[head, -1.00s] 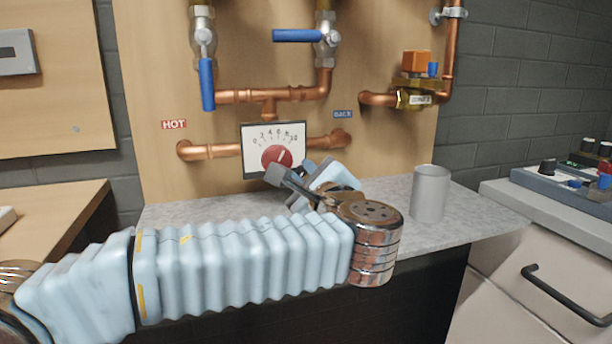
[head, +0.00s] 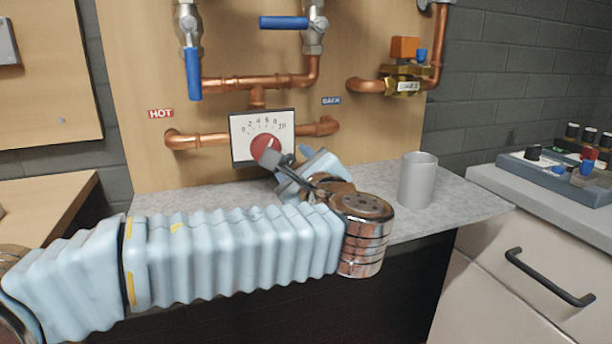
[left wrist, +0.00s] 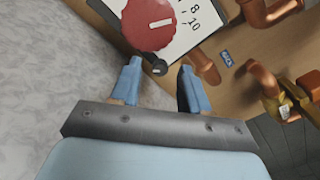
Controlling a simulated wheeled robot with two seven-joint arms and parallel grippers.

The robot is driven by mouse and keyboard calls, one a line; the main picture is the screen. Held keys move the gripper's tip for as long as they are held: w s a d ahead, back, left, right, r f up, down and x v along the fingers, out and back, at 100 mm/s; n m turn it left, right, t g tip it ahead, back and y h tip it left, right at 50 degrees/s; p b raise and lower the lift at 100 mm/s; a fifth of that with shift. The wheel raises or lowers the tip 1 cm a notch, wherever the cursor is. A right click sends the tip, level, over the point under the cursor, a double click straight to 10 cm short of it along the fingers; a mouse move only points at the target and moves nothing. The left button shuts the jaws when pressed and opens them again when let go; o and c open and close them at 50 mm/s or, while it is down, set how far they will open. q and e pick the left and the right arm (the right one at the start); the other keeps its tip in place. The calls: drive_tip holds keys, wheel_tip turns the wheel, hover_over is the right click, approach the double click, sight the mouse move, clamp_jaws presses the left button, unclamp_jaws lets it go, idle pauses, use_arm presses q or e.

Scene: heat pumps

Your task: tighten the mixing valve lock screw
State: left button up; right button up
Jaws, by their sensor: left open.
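The mixing valve is a white dial plate (head: 280,124) numbered 0 to 10 with a red knob (head: 264,146), set in copper pipes between the HOT and BACK labels. The left wrist view shows the red knob (left wrist: 148,22) close up. A small dark lock screw (left wrist: 156,67) sits just below the knob there. My left gripper (head: 287,157) is in front of the valve's lower edge and hides the lock screw in the head view. In the left wrist view its blue fingertips (left wrist: 161,69) are apart, with the screw between them, nearer the left finger. Contact cannot be told.
A grey cup (head: 417,181) stands on the grey worktop (head: 463,199), right of my left arm. Blue-handled valves (head: 193,73) hang above the dial. A brass valve with an orange top (head: 405,48) is at the upper right. A control box (head: 560,178) sits on the right cabinet.

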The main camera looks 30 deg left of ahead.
use_arm(q)
drive_tip(key=v, duration=1.3)
drive_tip(key=shift+s, duration=0.1)
use_arm(e)
drive_tip(key=shift+d+f, duration=0.1)
drive_tip(key=shift+f, duration=0.05)
